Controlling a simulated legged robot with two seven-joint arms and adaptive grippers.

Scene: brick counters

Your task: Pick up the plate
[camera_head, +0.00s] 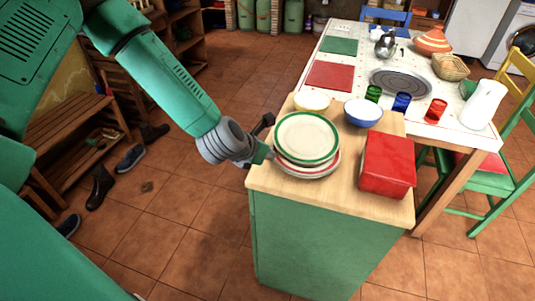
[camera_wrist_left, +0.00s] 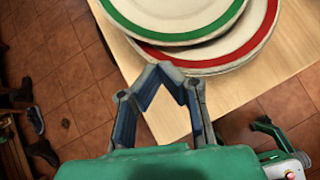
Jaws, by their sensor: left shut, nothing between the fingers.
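A white plate with a green rim (camera_head: 306,136) lies on top of a red-rimmed plate (camera_head: 318,171) near the left edge of the wooden counter top. In the left wrist view the green-rimmed plate (camera_wrist_left: 175,12) overlaps the red-rimmed plate (camera_wrist_left: 228,52), which sticks out to the right. My left gripper (camera_head: 270,145) is just left of the stack, beside the rims. In the left wrist view its fingers (camera_wrist_left: 168,72) meet near the plate edge, shut and empty. Whether the tips touch a rim I cannot tell.
A pale bowl (camera_head: 311,101), a blue bowl (camera_head: 363,113) and a red box (camera_head: 388,163) share the counter (camera_head: 270,185) with the plates. Behind stands a white table (camera_head: 330,50) with glasses, a jug and a basket.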

